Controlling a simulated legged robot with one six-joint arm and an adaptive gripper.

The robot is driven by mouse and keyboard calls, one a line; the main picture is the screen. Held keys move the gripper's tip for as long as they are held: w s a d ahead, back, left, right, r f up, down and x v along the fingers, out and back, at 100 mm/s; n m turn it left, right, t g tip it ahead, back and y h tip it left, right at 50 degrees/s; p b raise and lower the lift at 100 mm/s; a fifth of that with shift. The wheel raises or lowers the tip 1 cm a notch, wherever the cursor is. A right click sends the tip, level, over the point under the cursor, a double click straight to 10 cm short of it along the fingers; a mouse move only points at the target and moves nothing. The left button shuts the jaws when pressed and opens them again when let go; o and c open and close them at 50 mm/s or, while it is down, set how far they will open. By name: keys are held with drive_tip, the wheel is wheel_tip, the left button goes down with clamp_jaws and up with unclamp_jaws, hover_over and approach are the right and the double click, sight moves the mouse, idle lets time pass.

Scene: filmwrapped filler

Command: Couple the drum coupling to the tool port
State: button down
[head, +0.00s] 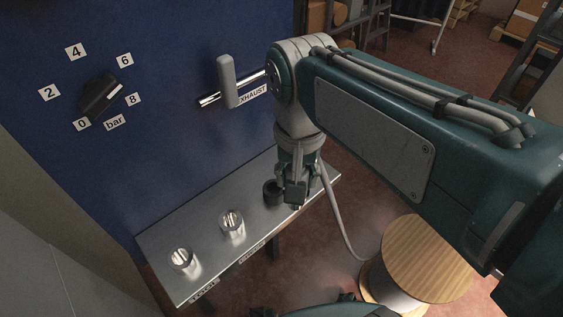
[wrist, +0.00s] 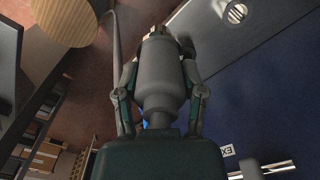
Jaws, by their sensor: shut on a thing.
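My gripper (head: 297,190) points down at the right part of the metal shelf. In the wrist view its fingers (wrist: 160,50) lie either side of a grey barrel-shaped body with a brass-coloured end, which I take for the drum coupling (wrist: 162,78). The gripper is shut on it. In the head view the coupling is mostly hidden by the gripper. Two steel ports, one at the middle (head: 232,222) and one at the left (head: 183,260), stand on the shelf.
The steel shelf (head: 160,240) runs along a blue panel (head: 170,150). The panel carries a black knob (head: 100,96) and a grey exhaust lever (head: 227,82). A grey hose (head: 345,225) hangs from near my gripper towards a wooden reel (head: 425,255).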

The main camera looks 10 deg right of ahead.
sight(308, 189)
drive_tip(key=s, duration=0.1)
drive_tip(key=s+r, duration=0.1)
drive_tip(key=s+d, duration=0.1)
drive_tip(key=shift+s+r, duration=0.3)
drive_tip(key=shift+r, duration=0.05)
drive_tip(key=a+f+n, duration=0.3)
drive_tip(key=a+n, duration=0.6)
drive_tip(key=a, duration=1.5)
drive_tip(key=shift+s+d, duration=0.1)
drive_tip(key=shift+f, duration=4.75)
drive_tip(key=shift+f, duration=0.2)
drive_tip(key=shift+d+f, duration=0.1)
drive_tip(key=shift+f, duration=0.1)
